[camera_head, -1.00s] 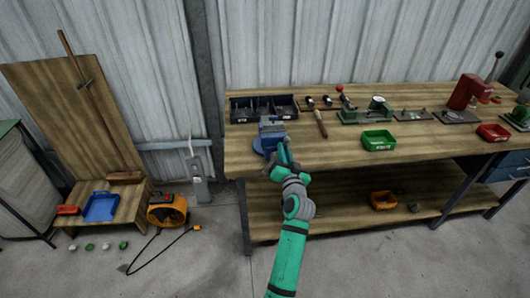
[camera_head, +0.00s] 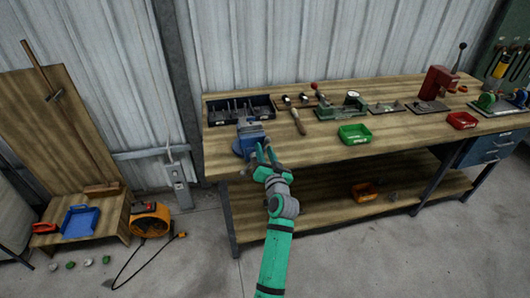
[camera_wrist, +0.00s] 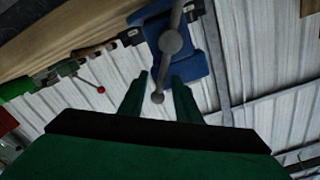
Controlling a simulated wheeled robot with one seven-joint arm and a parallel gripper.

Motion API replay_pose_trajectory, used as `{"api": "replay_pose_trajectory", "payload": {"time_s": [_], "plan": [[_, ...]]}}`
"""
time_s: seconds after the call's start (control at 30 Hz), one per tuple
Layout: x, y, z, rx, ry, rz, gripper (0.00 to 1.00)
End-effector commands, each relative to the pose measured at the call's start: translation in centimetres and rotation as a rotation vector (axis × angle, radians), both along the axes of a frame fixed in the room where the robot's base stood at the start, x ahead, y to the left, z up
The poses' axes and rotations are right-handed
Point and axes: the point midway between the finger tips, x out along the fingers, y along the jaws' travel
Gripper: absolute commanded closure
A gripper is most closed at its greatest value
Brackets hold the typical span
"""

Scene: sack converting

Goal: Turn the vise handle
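The blue vise (camera_head: 252,138) is fixed at the left front corner of the wooden workbench. In the wrist view the vise (camera_wrist: 190,62) is at the top centre, with its grey screw head (camera_wrist: 171,42) and bar handle facing me. One ball end of the handle (camera_wrist: 157,97) lies between the two green fingers of my gripper (camera_wrist: 160,88). The fingers stand apart with gaps on both sides of the ball. In the head view my gripper (camera_head: 262,155) is just in front of the vise; the handle is too small to tell there.
A black bin tray (camera_head: 240,110) stands behind the vise. A wooden-handled tool (camera_head: 298,121), a green machine (camera_head: 340,108) and a green bin (camera_head: 354,134) lie to the right. An orange bin (camera_head: 364,191) is on the lower shelf. Floor in front is clear.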

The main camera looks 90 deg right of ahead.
Motion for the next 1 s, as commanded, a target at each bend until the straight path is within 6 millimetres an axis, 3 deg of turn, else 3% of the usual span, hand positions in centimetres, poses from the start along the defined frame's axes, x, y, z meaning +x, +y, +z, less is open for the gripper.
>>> {"api": "replay_pose_trajectory", "payload": {"time_s": [0.27,0.7,1.0], "plan": [[-0.1,1.2,0.0,-0.002,0.001,0.003,0.70],[-1.9,8.1,0.0,-0.001,0.003,0.002,0.70],[-2.6,10.3,0.0,0.000,0.000,-0.001,0.70]]}}
